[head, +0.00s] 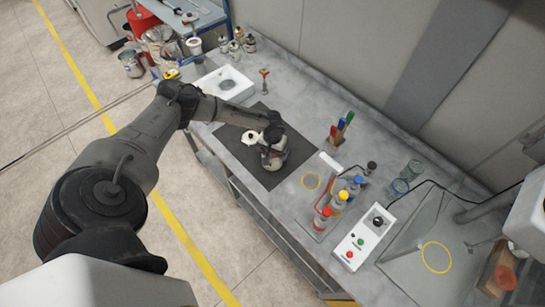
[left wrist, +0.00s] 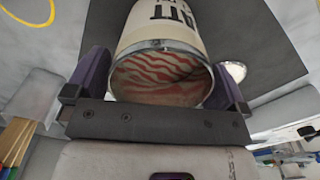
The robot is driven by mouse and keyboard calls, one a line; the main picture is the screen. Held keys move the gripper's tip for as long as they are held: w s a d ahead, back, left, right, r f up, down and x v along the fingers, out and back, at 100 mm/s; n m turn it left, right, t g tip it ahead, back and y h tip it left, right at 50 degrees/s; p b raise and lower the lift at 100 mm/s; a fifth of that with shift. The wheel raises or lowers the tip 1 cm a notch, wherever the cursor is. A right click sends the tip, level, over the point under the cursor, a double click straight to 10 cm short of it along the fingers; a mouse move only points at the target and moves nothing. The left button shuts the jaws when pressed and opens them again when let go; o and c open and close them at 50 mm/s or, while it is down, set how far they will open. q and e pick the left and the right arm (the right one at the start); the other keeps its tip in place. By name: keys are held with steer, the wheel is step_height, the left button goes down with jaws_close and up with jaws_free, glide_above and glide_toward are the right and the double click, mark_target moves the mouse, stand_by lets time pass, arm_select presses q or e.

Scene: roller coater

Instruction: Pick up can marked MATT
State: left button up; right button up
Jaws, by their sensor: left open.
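A pale can with dark lettering (left wrist: 165,28) lies between the two fingers of my left gripper (left wrist: 158,75) in the left wrist view. The lettering is partly cut off and fits MATT. The can's near end has a metal rim with red and pale wavy streaks inside. My left gripper is open, with a finger on either side of the can; I cannot tell whether they touch it. In the head view the gripper (head: 271,139) is over the dark mat (head: 262,178), and partly hides the can (head: 274,159). My right gripper is not in view.
A white round item (head: 250,137) lies beside the gripper. Bottles with coloured caps (head: 338,200), a switch box (head: 363,238) and a holder with coloured handles (head: 338,132) stand to the right.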

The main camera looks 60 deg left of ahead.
arm_select(q)
steer(key=shift+f, duration=0.65)
steer(key=c, duration=1)
steer(key=shift+r, duration=0.15)
steer(key=shift+c, duration=0.2)
